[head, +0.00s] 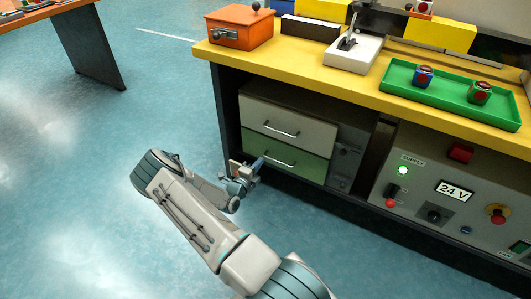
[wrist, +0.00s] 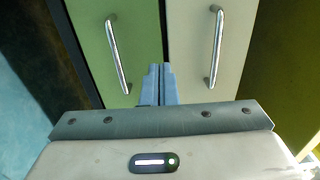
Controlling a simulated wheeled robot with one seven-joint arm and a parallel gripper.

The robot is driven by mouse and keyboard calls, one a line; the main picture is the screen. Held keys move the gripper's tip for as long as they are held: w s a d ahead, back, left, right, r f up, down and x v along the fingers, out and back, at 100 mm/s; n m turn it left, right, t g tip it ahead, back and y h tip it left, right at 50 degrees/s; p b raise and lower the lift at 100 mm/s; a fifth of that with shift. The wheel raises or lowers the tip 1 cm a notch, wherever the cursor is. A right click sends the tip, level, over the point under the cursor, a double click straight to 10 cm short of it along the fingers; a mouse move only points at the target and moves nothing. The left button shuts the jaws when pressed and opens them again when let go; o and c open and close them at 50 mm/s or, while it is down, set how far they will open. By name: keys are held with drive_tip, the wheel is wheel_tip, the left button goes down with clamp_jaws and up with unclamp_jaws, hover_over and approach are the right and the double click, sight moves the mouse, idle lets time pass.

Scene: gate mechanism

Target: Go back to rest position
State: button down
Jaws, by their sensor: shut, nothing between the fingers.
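My gripper (wrist: 159,84) is shut and empty, its two blue fingers together in the wrist view. In the head view my gripper (head: 256,165) is low in front of the workbench, by the drawers. The green drawer (wrist: 98,35) and the white drawer (wrist: 190,40) both look closed, each with a metal bar handle. In the wrist view the fingertips point between the two handles, apart from both. In the head view the white drawer (head: 285,124) sits above the green drawer (head: 300,163). My arm reaches over the floor from the bottom of the head view.
The workbench's yellow top (head: 370,85) carries an orange box (head: 240,27), a lever on a white base (head: 352,50) and a green tray (head: 440,95) with two cubes. A supply panel (head: 420,180) reading 24 V is at right. The floor (head: 70,190) at left is clear.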

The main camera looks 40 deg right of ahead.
drive_tip(key=s+a+r+m+g+y+p, duration=0.2)
drive_tip(key=s+a+r+m+g+p, duration=0.15)
drive_tip(key=r+m, duration=0.5)
drive_tip(key=s+a+r+m+g+y+p, duration=0.15)
drive_tip(key=s+r+m+g+p, duration=0.3)
drive_tip(key=r, duration=0.65)
drive_tip(key=s+a+r+m+g+y+p, duration=0.1)
drive_tip(key=s+a+r+m+g+p, duration=0.2)
drive_tip(key=r+m, duration=0.65)
drive_tip(key=s+a+r+m+t+y+p, duration=0.2)
drive_tip(key=s+a+r+m+y+p, duration=0.2)
drive_tip(key=r, duration=0.6)
drive_tip(key=s+a+r+m+t+y+p, duration=0.2)
drive_tip(key=s+a+r+m+y+p, duration=0.2)
drive_tip(key=a+r+m, duration=0.4)
drive_tip(key=s+a+r+m+t+y+p, duration=0.3)
drive_tip(key=s+a+r+m+p, duration=0.3)
drive_tip(key=r, duration=0.7)
drive_tip(key=a+y+p, duration=0.1)
drive_tip(key=a+p, duration=0.1)
drive_tip(key=a, duration=0.2)
drive_tip(key=shift+s+r, duration=0.15)
drive_tip(key=shift+s, duration=0.1)
